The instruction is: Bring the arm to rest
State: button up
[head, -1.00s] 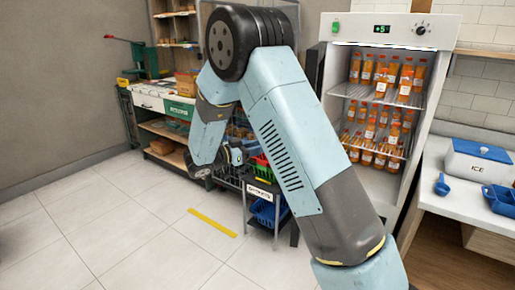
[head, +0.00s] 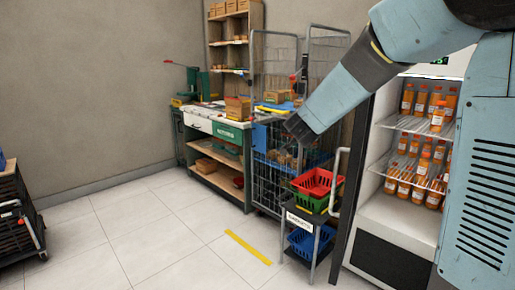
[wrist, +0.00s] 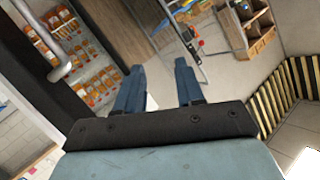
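My gripper (wrist: 162,72) shows in the wrist view with its two blue-grey fingers apart and nothing between them. In the head view my arm comes in from the right, bends at the top right and reaches down to the left. Its dark end (head: 299,129) is in front of the wire cage trolley, and the fingers cannot be made out there. Whether the end touches anything cannot be told, but the gripper holds nothing.
An open fridge with orange bottles (head: 421,145) stands behind my arm. A rack with red (head: 317,182) and blue baskets (head: 306,240) stands left of it. A workbench (head: 215,124) is further back, and a dark crate trolley (head: 15,222) at the left.

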jog(key=s+r+n+y, duration=0.3)
jog(key=s+y, duration=0.1)
jog(key=s, duration=0.3)
jog(key=s+d+f+n+g, duration=0.1)
jog(key=s+d+f+g, duration=0.1)
jog(key=s, duration=0.8)
jog(key=s+d+f+n+g, duration=0.1)
jog(key=s+d+f+g, duration=0.1)
jog(key=s, duration=0.8)
jog(key=s+d+f+n+g+h, duration=0.1)
jog(key=s+d+g, duration=0.3)
jog(key=s, duration=0.7)
jog(key=shift+f+n+g, duration=0.4)
jog(key=shift+f+n, duration=0.15)
jog(key=shift+n, duration=0.05)
